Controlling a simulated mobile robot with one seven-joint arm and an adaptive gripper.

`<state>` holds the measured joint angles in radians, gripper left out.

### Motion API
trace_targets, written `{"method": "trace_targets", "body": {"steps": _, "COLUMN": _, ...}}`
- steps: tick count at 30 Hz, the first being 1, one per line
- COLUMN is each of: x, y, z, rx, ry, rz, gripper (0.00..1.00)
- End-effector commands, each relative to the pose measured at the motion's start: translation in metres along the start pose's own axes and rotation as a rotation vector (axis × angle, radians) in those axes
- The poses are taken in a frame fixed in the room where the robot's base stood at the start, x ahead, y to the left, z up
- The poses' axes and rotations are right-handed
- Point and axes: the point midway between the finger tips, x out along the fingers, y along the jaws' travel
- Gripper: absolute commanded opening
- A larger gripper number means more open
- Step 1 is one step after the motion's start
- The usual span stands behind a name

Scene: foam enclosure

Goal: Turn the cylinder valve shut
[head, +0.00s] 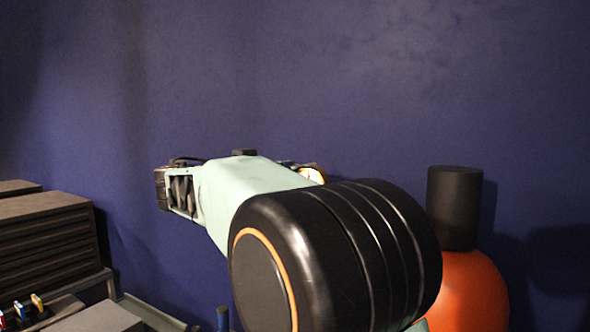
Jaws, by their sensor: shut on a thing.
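My arm fills the middle of the head view, with a large black joint in front and a pale green link reaching back and left. My gripper cannot be made out; the arm hides the space behind it. The cylinder valve is not visible either. A round gauge with a pale face and brass-coloured rim (312,174) shows just above the arm, with a small blue part beside it. Whatever it is fixed to is hidden. At the right stands an orange rounded body (468,290) with a black cylindrical cap (454,208) on top, partly covered by my arm's joint.
A dark, ribbed block stack (45,238) stands at the left. Small coloured-tipped items (20,308) lie at the lower left beside a grey box (98,317). A blue post (222,318) shows at the bottom. A plain dark blue wall (300,80) closes the back.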

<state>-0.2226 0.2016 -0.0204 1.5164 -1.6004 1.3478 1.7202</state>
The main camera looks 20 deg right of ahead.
Motion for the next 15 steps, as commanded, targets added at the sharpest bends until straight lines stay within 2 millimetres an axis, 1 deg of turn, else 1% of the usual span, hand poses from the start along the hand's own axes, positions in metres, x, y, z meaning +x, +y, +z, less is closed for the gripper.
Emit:
{"method": "trace_targets", "body": {"steps": 8, "x": -0.0005, "y": -0.0035, "z": 0.0006, "rx": 0.0, "ry": 0.0, "rz": 0.093, "gripper": 0.14}}
{"method": "trace_targets", "body": {"steps": 15, "x": 0.0001, "y": -0.0069, "z": -0.0018, "rx": -0.002, "ry": 0.001, "rz": 0.257, "gripper": 0.14}}
